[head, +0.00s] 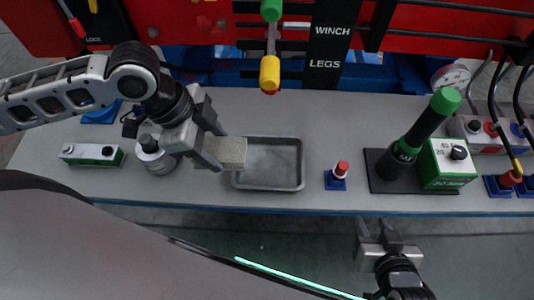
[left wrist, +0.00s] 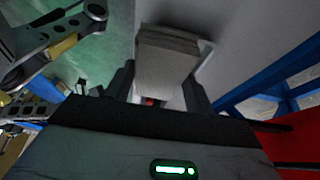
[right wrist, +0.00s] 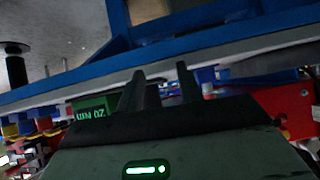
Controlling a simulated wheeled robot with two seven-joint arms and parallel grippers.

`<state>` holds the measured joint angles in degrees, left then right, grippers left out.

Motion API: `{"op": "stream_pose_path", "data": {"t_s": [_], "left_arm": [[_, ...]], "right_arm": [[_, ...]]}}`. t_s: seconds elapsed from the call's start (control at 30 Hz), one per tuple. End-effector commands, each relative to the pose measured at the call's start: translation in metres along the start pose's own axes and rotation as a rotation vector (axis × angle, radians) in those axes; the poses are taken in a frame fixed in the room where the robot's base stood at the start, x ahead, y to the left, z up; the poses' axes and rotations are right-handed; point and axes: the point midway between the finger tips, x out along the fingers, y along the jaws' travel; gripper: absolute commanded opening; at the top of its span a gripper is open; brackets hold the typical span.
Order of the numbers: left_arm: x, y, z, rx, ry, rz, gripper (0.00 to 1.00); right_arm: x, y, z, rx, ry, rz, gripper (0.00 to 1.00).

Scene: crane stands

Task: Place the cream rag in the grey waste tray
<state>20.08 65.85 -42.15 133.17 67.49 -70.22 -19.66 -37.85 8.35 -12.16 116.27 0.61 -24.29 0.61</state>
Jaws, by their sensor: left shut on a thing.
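The cream rag (head: 227,152) is a folded block held by my left gripper (head: 213,151), which is shut on it. In the head view the rag overlaps the left end of the grey waste tray (head: 272,188). I cannot tell how far above the tray it is. The rag (left wrist: 168,62) also shows between the fingers in the left wrist view, hiding most of the tray behind it. The bare part of the tray in the head view looks empty. My right gripper (head: 388,234) is off the front edge of the bench, its fingers apart and empty; it also shows in the right wrist view (right wrist: 160,88).
A red-topped blue block (head: 337,178) stands right of the tray. Further right is a green-topped black cylinder (head: 415,135) beside a green and white box (head: 447,163). A grey round object (head: 154,158) stands by my left gripper. A yellow-ended lever (head: 270,72) hangs behind the tray.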

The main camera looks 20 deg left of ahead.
Motion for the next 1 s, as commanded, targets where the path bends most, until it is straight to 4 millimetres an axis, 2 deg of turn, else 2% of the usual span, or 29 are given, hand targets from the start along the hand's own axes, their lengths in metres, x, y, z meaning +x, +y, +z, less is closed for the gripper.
{"op": "stream_pose_path", "data": {"t_s": [0.03,0.2,0.3,0.43,0.7,0.87,1.0], "left_arm": [[0.008,-0.004,-0.011,0.001,0.009,0.001,0.32],[0.039,-0.021,-0.039,0.001,0.006,0.001,0.32],[0.066,-0.027,-0.042,-0.003,0.000,0.002,0.32],[0.089,-0.034,-0.048,-0.002,-0.002,0.000,0.32],[0.115,-0.041,-0.053,-0.002,-0.002,0.001,0.32],[0.134,-0.040,-0.042,-0.003,-0.004,0.000,0.32],[0.139,-0.041,-0.040,-0.001,-0.003,-0.002,0.32]], "right_arm": [[-0.001,0.000,0.002,0.000,-0.006,0.000,0.36],[-0.001,0.000,0.005,-0.001,-0.016,0.000,0.36],[0.001,0.000,0.009,-0.001,-0.018,0.000,0.36],[0.001,0.000,0.009,-0.001,-0.017,0.000,0.36],[0.001,0.000,0.003,-0.001,-0.003,0.000,0.36],[0.001,0.000,-0.003,-0.002,0.008,0.000,0.36],[0.001,0.001,-0.004,-0.002,0.010,0.000,0.36]]}}
